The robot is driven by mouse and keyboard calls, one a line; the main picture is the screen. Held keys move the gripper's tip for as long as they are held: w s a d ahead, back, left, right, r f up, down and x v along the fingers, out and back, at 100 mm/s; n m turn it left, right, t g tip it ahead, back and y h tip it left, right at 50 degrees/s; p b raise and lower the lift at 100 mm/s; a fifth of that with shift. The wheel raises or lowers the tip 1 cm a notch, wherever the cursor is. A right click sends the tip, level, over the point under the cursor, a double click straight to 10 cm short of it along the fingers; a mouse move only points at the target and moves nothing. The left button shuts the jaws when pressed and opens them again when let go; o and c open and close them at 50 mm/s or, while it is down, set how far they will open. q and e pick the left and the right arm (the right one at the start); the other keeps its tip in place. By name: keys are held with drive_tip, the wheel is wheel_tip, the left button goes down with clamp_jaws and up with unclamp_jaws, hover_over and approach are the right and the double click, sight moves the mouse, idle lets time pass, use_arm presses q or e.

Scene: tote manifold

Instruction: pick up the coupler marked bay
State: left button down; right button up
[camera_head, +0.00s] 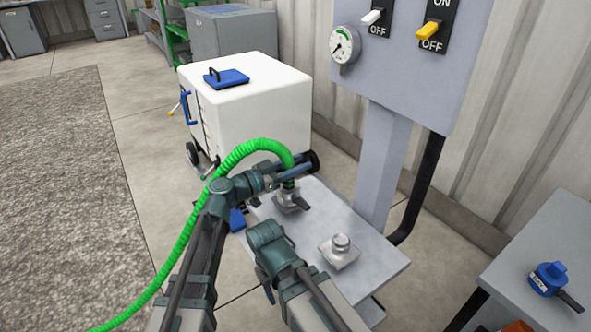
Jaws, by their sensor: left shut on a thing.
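A blue coupler (549,276) with a dark lever and a small white tag stands on the grey table at the right; the tag's lettering is too small to read surely. My left gripper (303,164) is shut at the end of the green hose (247,147), just above a metal fitting (288,200) with a dark lever on the plate. The jaws hide most of the hose end, so I cannot tell whether it touches the fitting. My right arm shows low in the middle, but its jaws cannot be made out.
A second metal fitting (340,249) stands bare on the grey plate (375,262). A panel (405,62) with a gauge and two switches rises behind it. A white wheeled tote (255,105) stands behind the plate. The grey table (545,230) is at the right.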

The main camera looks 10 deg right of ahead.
use_arm(q)
wheel_tip(320, 180, up, 10)
drive_tip(key=p, duration=0.9)
use_arm(e)
wheel_tip(320, 180, up, 10)
use_arm(q)
drive_tip(key=shift+a+f, duration=0.1)
drive_tip(key=shift+f, duration=0.05)
use_arm(e)
drive_tip(key=shift+s+a+f, duration=0.1)
drive_tip(key=shift+f, duration=0.05)
